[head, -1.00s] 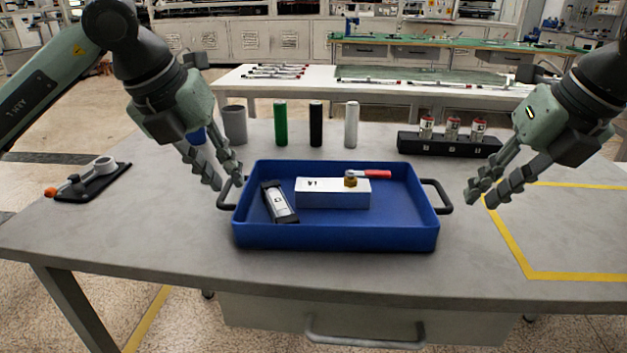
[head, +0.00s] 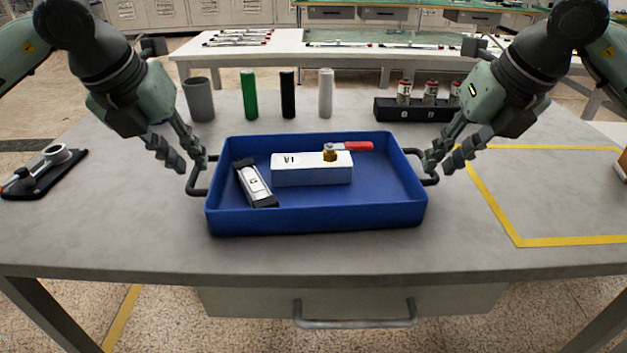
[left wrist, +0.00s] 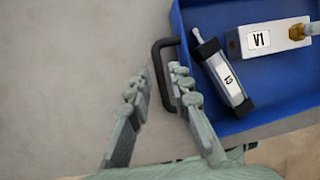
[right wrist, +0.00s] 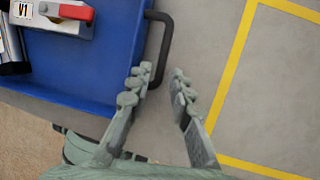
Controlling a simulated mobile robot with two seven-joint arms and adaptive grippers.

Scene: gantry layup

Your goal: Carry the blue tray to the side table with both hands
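The blue tray (head: 318,219) sits flat on the grey table, with a black handle at each end. It holds a white block marked V1 (head: 312,170) with a brass fitting and red lever, and a grey-black cylinder part (head: 255,184). My left gripper (head: 191,164) is open at the left handle (head: 193,180); in the left wrist view the handle bar (left wrist: 157,66) lies between its parted fingers. My right gripper (head: 436,162) is open at the right handle (right wrist: 163,44); in the right wrist view the handle's outer bar lies between its fingers. Neither grips firmly.
A grey cup (head: 199,99) and green (head: 249,94), black (head: 288,94) and white (head: 325,93) cylinders stand behind the tray. A black rack (head: 412,110) is at back right. A black-based tool (head: 45,172) lies left. Yellow tape (head: 565,241) marks bare table at right. A white table (head: 225,52) stands behind.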

